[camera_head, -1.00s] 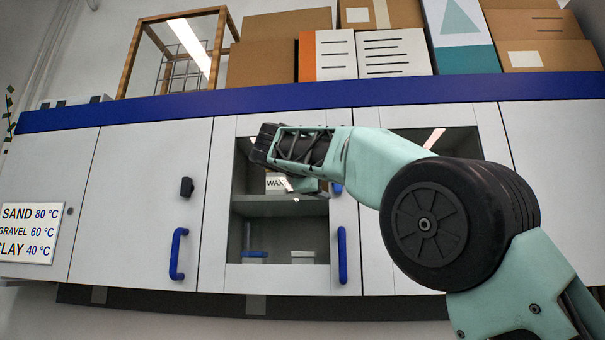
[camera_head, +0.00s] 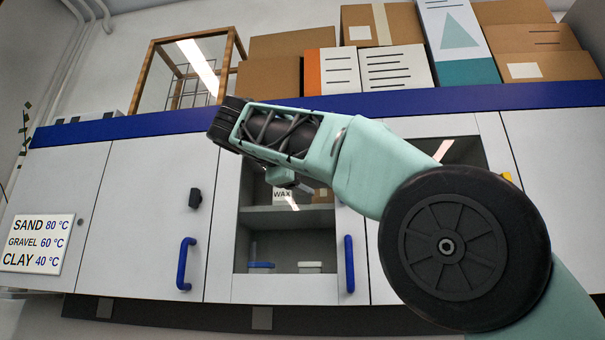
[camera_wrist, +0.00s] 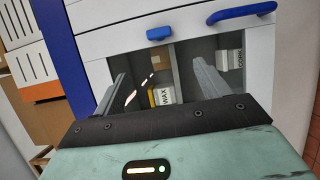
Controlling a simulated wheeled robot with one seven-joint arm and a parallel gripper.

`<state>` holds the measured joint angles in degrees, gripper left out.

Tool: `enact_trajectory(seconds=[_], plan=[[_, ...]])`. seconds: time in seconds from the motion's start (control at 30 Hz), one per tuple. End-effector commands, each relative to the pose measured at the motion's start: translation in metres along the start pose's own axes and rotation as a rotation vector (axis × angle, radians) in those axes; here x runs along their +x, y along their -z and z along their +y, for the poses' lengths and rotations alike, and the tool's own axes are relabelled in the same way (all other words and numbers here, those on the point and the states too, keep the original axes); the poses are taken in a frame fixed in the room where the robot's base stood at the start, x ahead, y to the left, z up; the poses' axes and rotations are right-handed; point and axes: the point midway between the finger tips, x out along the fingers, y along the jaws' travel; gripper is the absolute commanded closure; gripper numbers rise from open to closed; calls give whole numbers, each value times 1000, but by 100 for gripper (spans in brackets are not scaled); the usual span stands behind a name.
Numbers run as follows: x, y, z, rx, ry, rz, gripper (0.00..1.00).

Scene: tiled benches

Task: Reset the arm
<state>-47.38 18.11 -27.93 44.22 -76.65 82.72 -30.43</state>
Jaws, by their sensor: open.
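My arm (camera_head: 370,165) reaches up and to the left in the head view, in front of the wall cabinet (camera_head: 150,200). My gripper's fingertips are hard to make out there. In the wrist view my gripper (camera_wrist: 158,85) shows two grey fingers spread apart with nothing between them. It faces the cabinet's glazed compartment, apart from it. A white box labelled WAX (camera_wrist: 164,94) stands inside the compartment, seen between the fingers.
The cabinet has blue handles (camera_head: 184,264). Cardboard boxes (camera_head: 290,50) and a wood-framed glass case (camera_head: 190,68) stand on top. A temperature sign (camera_head: 37,242) hangs at the left. Small lidded containers (camera_head: 261,267) sit on the lower shelf.

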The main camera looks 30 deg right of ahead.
Motion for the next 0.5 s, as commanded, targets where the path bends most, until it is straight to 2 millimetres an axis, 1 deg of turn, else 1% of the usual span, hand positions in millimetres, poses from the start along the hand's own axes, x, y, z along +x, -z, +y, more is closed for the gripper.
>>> enact_trajectory(seconds=[0.3, 0.33, 0.37, 0.43, 0.47, 0.5], plan=[[0, 0, 0, 0, 0, 0, 25], [1, 2, -3, -3, 5, 4, 25], [2, 5, -7, -8, 16, 14, 25], [7, 15, -26, -27, 61, 52, 25], [9, 22, -38, -37, 88, 77, 25], [10, 33, -58, -51, 134, 115, 25]])
